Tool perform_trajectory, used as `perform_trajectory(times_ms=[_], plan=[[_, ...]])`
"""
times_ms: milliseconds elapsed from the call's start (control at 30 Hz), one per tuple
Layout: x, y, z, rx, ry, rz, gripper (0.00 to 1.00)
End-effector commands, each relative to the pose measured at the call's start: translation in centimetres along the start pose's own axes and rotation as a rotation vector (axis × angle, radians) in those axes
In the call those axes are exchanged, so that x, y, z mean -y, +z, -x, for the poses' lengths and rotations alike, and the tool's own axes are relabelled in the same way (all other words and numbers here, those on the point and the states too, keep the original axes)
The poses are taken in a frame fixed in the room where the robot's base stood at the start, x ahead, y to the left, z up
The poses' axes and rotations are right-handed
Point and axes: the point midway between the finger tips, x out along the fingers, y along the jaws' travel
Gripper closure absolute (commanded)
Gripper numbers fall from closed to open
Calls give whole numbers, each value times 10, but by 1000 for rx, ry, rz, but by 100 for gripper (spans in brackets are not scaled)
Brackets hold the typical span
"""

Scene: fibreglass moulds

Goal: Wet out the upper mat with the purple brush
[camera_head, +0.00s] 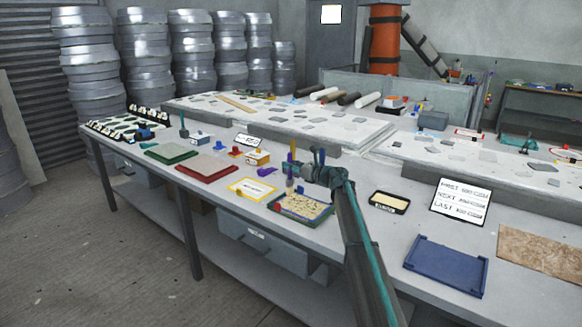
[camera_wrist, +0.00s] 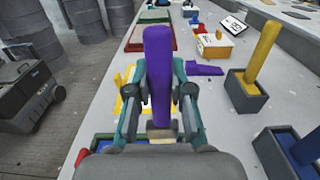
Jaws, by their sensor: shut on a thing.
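My gripper (camera_head: 293,174) is shut on the purple brush (camera_wrist: 158,75), whose handle stands upright between the fingers in the wrist view. Whether the bristles touch the mat is unclear. In the wrist view my gripper (camera_wrist: 160,118) hides most of this tray. I cannot tell which mat is the upper one.
A yellow-handled brush (camera_wrist: 264,45) stands in a grey pot (camera_wrist: 245,92), right of my gripper; a blue-handled one (camera_wrist: 303,146) is nearer. A yellow frame (camera_head: 238,186), red tray (camera_head: 207,179) and green tray (camera_head: 170,153) lie left. An empty blue tray (camera_head: 446,264) lies right.

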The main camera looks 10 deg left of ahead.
Motion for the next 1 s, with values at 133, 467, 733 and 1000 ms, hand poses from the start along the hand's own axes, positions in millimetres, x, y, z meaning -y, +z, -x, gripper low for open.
perform_trajectory(times_ms=[133,467,733,1000], plan=[[0,24,0,0,0,2,100],[0,54,1,0,-1,1,100],[1,76,1,0,-1,0,100],[1,81,1,0,-1,0,100]])
